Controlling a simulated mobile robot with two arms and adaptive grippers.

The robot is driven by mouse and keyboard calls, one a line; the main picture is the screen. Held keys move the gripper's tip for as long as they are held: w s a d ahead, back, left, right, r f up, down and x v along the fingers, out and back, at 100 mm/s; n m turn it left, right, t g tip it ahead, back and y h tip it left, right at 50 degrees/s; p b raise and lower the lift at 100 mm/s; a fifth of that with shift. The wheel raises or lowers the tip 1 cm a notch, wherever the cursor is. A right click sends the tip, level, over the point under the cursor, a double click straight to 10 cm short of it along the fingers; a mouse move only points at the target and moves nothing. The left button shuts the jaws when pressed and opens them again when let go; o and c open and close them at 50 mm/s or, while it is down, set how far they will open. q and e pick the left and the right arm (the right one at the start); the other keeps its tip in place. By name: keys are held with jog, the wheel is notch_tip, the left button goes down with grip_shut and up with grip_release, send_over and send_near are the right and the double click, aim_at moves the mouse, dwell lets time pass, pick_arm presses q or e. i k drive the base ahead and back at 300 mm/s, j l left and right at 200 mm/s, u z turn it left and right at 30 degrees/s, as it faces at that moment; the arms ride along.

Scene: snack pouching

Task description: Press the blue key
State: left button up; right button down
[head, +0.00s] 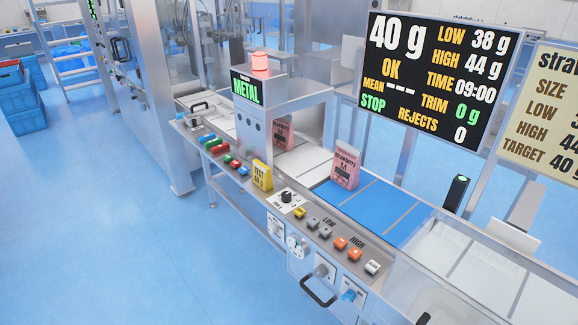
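A small blue key (243,171) sits at the right end of a short row of coloured keys on the front ledge of the machine, just left of the yellow test pouch. A red key (236,166) is beside it, with green and red ones further left. The keys are small here, and I cannot tell whether any is pressed. A larger blue knob (349,295) is on the lower front panel at right. Neither of my grippers is in view.
A yellow test pouch (262,175) stands near the keys. A metal detector (262,110) showing METAL, with a lit red lamp (260,62), spans the conveyor. A pink strawberry pouch (345,164) stands on the blue belt (375,205). The screen (435,75) reads STOP.

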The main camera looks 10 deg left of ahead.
aim_at(244, 171)
jog(key=i+j+z, duration=0.35)
jog(key=j+z, duration=0.2)
jog(key=i+j+z, duration=0.25)
jog(key=j, duration=0.25)
jog(key=j+z, duration=0.25)
jog(key=j, duration=0.15)
jog(key=i+j+z, duration=0.1)
jog(key=j, duration=0.9)
jog(key=i+j, duration=0.2)
jog(key=j, duration=0.85)
jog(key=i+j+z, duration=0.15)
jog(key=j, duration=0.85)
jog(key=i+j+z, duration=0.1)
jog(key=j, duration=0.9)
